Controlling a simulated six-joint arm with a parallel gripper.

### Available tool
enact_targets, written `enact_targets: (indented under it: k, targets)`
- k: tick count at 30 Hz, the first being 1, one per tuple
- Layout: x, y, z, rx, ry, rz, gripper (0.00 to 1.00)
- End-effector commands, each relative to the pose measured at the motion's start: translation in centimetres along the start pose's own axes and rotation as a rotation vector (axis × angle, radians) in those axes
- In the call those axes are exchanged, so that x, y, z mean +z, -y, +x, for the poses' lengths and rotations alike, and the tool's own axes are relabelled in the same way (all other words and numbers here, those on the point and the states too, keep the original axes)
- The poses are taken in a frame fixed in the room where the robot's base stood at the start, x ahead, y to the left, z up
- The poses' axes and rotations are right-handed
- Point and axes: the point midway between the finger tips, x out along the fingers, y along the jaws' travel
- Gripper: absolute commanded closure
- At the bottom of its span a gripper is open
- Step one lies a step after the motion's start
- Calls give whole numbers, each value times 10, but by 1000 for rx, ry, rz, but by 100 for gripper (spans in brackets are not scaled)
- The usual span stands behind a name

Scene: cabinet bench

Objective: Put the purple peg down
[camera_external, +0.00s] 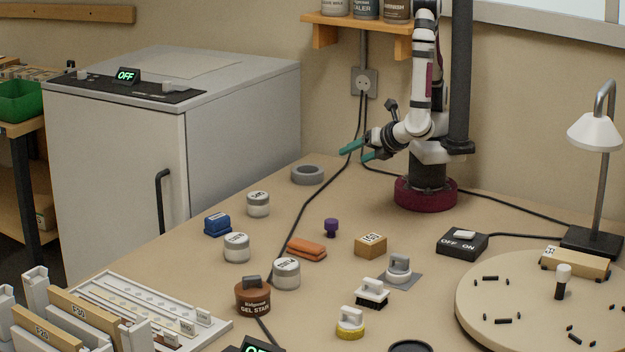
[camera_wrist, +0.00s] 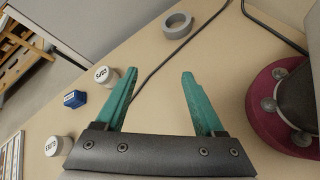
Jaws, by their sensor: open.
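The purple peg (camera_external: 331,228) stands upright on the bench, near the middle of the external view, apart from the things around it. The peg does not show in the wrist view.
Around the peg are an orange block (camera_external: 307,248), a cardboard box (camera_external: 370,245) and white-lidded jars such as this one (camera_external: 286,273). A grey tape ring (camera_external: 308,175) lies near the cabinet (camera_external: 240,120). A black cable (camera_external: 310,200) crosses the bench. A round board (camera_external: 530,320) is at right.

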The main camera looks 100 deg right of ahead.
Motion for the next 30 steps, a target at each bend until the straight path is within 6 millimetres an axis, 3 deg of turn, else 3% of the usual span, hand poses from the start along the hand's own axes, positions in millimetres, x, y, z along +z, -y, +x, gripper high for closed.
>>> enact_targets:
  k: [1, 4, 6, 9, 12, 30]
  targets:
    - [30, 11, 7, -215, 11, 252, 30]
    - [70, 45, -3, -679, 29, 803, 30]
    - [79, 56, -23, -954, 14, 1163, 30]
    - [83, 48, -48, -1212, -45, 1550, 30]
    - [85, 36, -62, -1334, -100, 1754, 30]
    - [86, 32, -66, -1368, -118, 1806, 30]
